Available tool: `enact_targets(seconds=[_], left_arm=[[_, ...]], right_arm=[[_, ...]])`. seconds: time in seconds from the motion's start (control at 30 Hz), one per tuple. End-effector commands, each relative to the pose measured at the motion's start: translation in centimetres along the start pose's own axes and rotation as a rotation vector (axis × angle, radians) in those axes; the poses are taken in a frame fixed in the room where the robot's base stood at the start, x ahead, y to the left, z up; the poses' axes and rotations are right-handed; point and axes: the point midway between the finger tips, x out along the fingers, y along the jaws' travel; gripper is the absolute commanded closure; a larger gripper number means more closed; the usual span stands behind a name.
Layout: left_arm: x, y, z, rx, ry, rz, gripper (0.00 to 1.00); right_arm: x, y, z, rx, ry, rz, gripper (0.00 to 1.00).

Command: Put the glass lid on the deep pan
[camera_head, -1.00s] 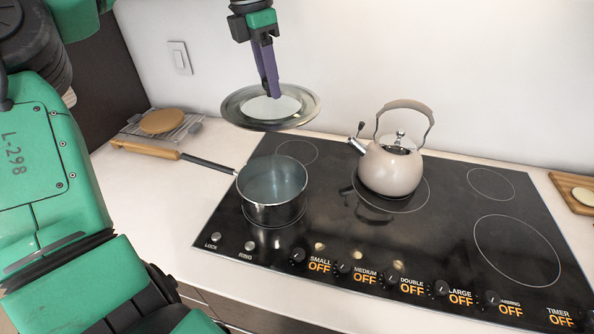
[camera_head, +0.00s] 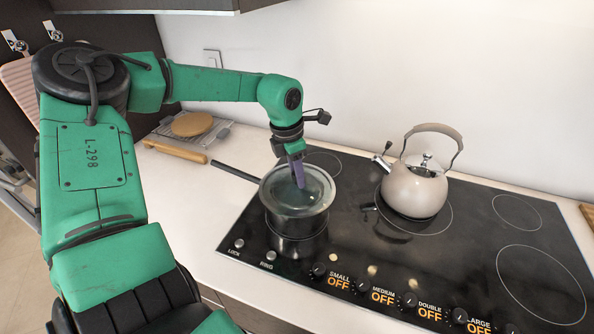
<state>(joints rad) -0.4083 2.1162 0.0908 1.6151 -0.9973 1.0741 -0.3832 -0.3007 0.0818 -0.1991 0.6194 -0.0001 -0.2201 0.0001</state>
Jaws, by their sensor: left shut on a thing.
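The glass lid (camera_head: 318,187) is a round clear disc with a metal rim. It is at the top of the deep pan, nearly level; I cannot tell whether it rests fully on the rim. The deep pan (camera_head: 297,224) is a shiny metal pot on the left part of the cooktop, its handle (camera_head: 234,172) pointing to the back left. My left gripper (camera_head: 299,186) points down at the lid's middle and is shut on the lid; its fingers hide the knob. My right gripper is not in view.
A beige kettle (camera_head: 413,189) stands on the cooktop (camera_head: 365,245) right of the pan. A rolling pin (camera_head: 176,151) and a wire rack (camera_head: 219,131) with a round board (camera_head: 191,124) lie at the back left. Knobs line the front edge. The cooktop's right side is clear.

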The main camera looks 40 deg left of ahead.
Motion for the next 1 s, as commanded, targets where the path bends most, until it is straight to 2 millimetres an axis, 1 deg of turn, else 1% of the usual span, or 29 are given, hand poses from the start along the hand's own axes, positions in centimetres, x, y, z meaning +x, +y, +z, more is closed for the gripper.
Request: enact_targets(seconds=[0.4, 0.43, 0.47, 0.5, 0.8, 0.87, 0.9, 0.97, 1.0], left_arm=[[0.8, 0.0, -0.1, 0.000, -0.001, 0.000, 1.00], [0.7, 0.0, -0.1, 0.000, 0.000, 0.000, 0.54], [0.7, 0.0, -0.1, 0.000, 0.000, 0.000, 0.42], [0.7, 0.0, -0.1, 0.000, 0.000, 0.000, 0.35], [0.5, 0.0, -0.1, 0.000, 0.001, 0.000, 0.35], [-0.1, 0.0, 0.0, 0.000, 0.001, 0.000, 0.35], [-0.6, 0.0, 0.1, 0.000, 0.001, 0.000, 0.35], [-1.1, 0.1, 0.2, 0.000, -0.005, 0.003, 0.35], [-2.0, 0.1, 0.2, -0.001, -0.007, 0.003, 0.35]], right_arm=[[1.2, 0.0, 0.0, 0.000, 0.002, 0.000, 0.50], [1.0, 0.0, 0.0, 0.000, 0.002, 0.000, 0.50], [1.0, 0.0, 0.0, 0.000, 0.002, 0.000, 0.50], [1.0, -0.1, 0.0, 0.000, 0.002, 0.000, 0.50], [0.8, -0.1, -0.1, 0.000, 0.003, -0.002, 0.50], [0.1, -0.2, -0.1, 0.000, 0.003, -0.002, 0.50], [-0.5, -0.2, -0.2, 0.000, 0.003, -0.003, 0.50], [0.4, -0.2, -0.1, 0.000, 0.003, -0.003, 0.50], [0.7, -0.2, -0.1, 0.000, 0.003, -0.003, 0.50]])
